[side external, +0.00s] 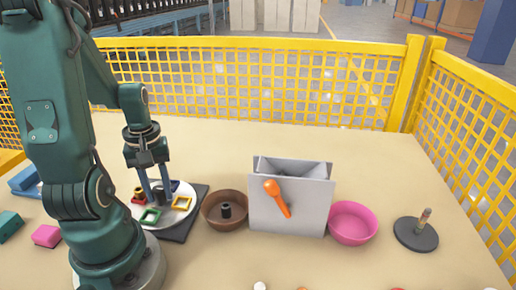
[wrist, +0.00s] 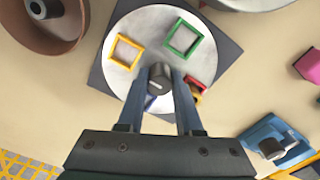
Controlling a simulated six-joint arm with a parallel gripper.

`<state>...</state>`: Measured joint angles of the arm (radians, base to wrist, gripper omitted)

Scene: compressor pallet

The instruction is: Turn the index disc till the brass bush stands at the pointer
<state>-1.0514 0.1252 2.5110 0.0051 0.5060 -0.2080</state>
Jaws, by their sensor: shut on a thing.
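The index disc (side external: 178,214) is a pale round plate on a dark square base (side external: 184,233), near my arm; it also shows in the wrist view (wrist: 122,75). It bears green (side external: 150,216), yellow (side external: 182,202), red and blue square frames. The brass bush (side external: 138,192) appears as a small yellowish piece at the red frame, on the disc's left side. In the wrist view the red frame (wrist: 201,84) is partly behind my right finger. My gripper (wrist: 160,80) is shut on the dark central knob (wrist: 160,70). I cannot make out the pointer.
A brown bowl with a dark post (side external: 210,222) stands close right of the disc. Beyond it are a grey box (side external: 275,212) with an orange handled item (side external: 277,198), a pink bowl (side external: 352,236) and a dark round stand (side external: 416,236). Yellow mesh fencing (side external: 270,85) borders the table.

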